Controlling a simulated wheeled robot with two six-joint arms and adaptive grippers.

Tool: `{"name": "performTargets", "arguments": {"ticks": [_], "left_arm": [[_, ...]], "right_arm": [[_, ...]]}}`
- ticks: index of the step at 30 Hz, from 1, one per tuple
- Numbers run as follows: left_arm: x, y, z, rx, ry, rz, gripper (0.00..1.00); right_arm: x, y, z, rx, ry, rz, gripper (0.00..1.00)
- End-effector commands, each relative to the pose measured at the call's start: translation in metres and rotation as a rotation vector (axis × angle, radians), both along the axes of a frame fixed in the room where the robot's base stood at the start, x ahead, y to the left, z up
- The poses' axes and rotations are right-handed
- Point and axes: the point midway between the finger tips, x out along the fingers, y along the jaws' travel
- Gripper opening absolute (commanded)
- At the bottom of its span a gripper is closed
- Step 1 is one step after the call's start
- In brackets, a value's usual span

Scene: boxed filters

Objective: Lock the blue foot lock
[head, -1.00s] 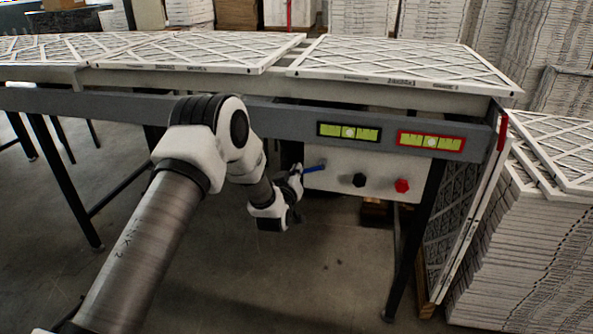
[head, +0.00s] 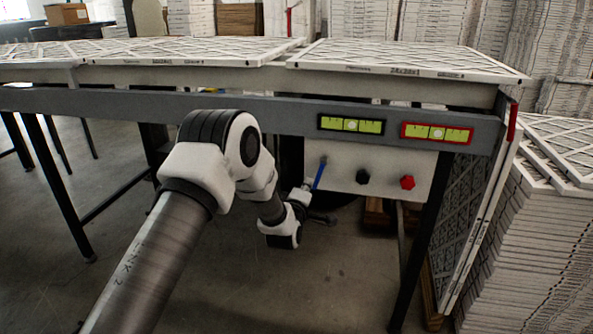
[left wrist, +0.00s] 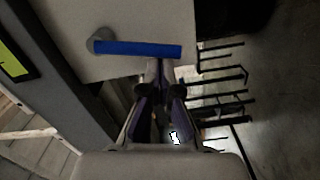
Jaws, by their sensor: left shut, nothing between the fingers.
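The blue foot lock (head: 318,176) is a blue lever on the left part of a white panel under the table's grey rail. It hangs steeply from its pivot, its lower end slightly to the left. In the left wrist view the blue lever (left wrist: 140,48) runs across the picture from a grey round pivot at its left end. My left gripper (head: 310,191) is at the lever's lower end. In the left wrist view the left gripper (left wrist: 160,66) is shut and empty, its fingertips against or very close to the lever's edge near the free end. My right gripper is not in view.
A black knob (head: 362,177) and a red knob (head: 407,182) sit right of the lever on the panel. Two yellow-green level gauges (head: 351,124) are on the rail above. A dark table leg (head: 416,240) and stacked filters (head: 530,240) stand to the right. Open floor lies below.

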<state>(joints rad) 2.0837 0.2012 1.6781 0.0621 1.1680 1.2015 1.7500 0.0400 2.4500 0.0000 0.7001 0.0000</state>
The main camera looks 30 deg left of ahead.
Motion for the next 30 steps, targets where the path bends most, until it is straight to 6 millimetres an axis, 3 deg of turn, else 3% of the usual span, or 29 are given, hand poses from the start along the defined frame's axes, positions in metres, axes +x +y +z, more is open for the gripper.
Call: {"name": "performTargets", "arguments": {"ticks": [7, 30], "left_arm": [[0.003, -0.01, -0.007, -0.158, -0.046, -0.001, 0.0], [0.005, -0.018, -0.008, -0.15, -0.042, -0.001, 0.0]], "right_arm": [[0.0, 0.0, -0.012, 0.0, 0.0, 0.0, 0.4], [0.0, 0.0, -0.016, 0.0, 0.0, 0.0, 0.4]]}}
